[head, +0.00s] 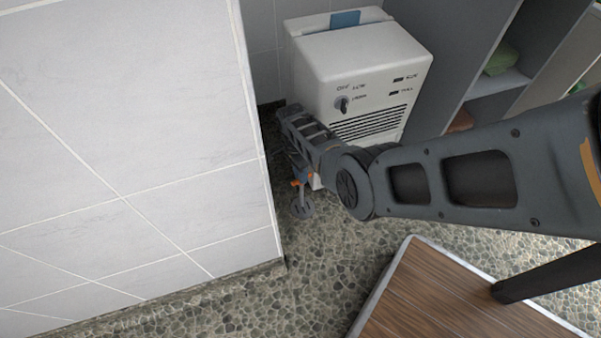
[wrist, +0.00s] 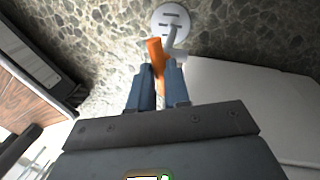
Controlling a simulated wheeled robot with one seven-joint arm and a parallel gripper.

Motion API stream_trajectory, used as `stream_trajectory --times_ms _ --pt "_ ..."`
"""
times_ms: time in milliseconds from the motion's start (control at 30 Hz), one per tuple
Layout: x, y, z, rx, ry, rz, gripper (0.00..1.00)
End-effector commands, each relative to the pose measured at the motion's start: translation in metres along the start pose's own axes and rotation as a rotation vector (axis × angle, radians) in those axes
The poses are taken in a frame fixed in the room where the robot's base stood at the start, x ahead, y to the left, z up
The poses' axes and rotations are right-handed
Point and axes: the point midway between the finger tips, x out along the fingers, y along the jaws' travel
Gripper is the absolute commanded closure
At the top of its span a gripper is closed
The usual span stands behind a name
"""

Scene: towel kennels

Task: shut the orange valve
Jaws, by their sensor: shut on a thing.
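The orange valve (wrist: 155,53) is an orange handle on a grey stem above a round floor plate (wrist: 172,20) in the wrist view. In the head view a small part of the orange valve (head: 297,183) shows beyond my arm, low near the floor, beside the tiled wall's edge. My gripper (wrist: 160,72) has its two blue-grey fingers close together around the lower end of the orange handle and is shut on it. In the head view my arm hides most of the gripper and valve.
A white machine (head: 361,75) with a knob and a vent stands just behind the valve. A tiled wall (head: 120,140) is close on the left. A wood-topped piece (head: 440,300) with a pale edge stands at the front right. Grey shelving (head: 500,85) is at the back right.

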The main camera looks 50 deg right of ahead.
Motion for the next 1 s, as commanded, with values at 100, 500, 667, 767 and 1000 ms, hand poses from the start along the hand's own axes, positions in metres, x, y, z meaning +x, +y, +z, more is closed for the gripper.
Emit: stream_trajectory --times_ms 100,500,667,767,1000 --pt "0.0 0.0002 0.0003 0.079 -0.017 0.0 1.0" --pt "0.0003 0.0004 -0.0007 0.231 -0.047 0.0 1.0" --pt "0.0005 0.0004 -0.0009 0.248 -0.05 0.0 1.0" --pt "0.0005 0.0004 -0.0009 0.25 -0.05 0.0 1.0" --pt "0.0005 0.0004 -0.001 0.25 -0.051 0.0 1.0"
